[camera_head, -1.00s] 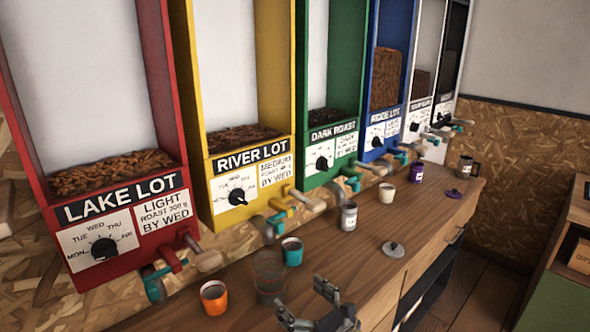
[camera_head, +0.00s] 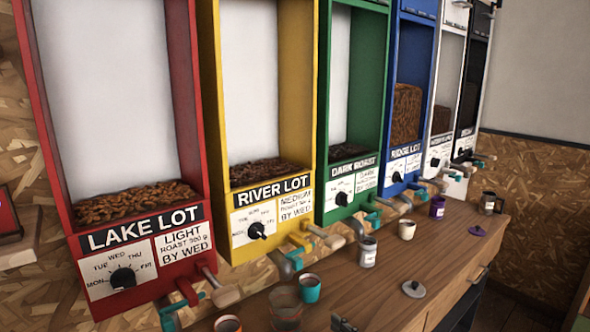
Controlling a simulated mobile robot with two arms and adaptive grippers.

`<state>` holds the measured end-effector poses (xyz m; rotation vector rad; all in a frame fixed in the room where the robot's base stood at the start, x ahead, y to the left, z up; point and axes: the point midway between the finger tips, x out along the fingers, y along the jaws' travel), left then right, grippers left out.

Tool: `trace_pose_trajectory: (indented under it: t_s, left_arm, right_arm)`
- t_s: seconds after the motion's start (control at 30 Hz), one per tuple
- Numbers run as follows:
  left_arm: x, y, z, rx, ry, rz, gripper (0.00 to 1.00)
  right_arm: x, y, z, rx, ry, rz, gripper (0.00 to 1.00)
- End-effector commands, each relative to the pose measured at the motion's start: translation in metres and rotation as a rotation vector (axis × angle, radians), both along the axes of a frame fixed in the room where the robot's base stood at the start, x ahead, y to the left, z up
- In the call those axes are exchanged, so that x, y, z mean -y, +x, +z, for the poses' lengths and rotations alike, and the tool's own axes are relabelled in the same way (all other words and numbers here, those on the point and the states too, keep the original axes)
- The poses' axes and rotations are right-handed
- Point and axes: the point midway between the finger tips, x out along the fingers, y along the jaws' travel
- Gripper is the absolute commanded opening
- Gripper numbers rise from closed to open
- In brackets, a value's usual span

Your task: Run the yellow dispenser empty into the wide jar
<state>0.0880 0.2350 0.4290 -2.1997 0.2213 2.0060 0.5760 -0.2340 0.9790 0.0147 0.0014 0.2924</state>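The yellow dispenser (camera_head: 217,190), labelled River Lot, stands between the red and green ones. A low layer of dark beans (camera_head: 262,173) lies at the bottom of its window. Its dial (camera_head: 257,231) is on the front, and its spout and lever (camera_head: 300,243) stick out below. A wide, see-through jar (camera_head: 286,308) stands on the counter in front, its lower part cut by the frame edge; its contents are unclear. Only a small tip of one gripper (camera_head: 342,323), seemingly my right, shows at the bottom edge. My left gripper is not in view.
A teal cup (camera_head: 310,289) stands close beside the wide jar, and another cup (camera_head: 228,324) is to its left. A grey canister (camera_head: 367,253), a white cup (camera_head: 406,229) and a loose grey lid (camera_head: 413,289) stand along the counter (camera_head: 385,305) to the right.

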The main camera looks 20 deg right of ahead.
Motion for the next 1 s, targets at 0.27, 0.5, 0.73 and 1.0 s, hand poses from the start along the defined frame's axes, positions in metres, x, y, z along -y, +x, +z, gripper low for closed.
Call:
trace_pose_trajectory:
  t_s: [0.27,0.5,0.73,1.0]
  left_arm:
    - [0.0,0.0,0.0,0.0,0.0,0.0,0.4]
    - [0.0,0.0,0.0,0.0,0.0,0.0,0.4]
    - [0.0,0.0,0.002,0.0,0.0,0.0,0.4]
    - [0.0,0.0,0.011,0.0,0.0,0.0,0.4]
  right_arm:
    - [0.0,0.0,0.0,0.0,0.0,0.0,0.9]
    - [0.0,0.0,0.0,0.0,0.0,0.0,0.63]
    - [0.013,0.005,0.016,0.0,0.086,-0.032,0.11]
    - [0.081,0.023,0.085,-0.014,0.576,-0.174,0.0]
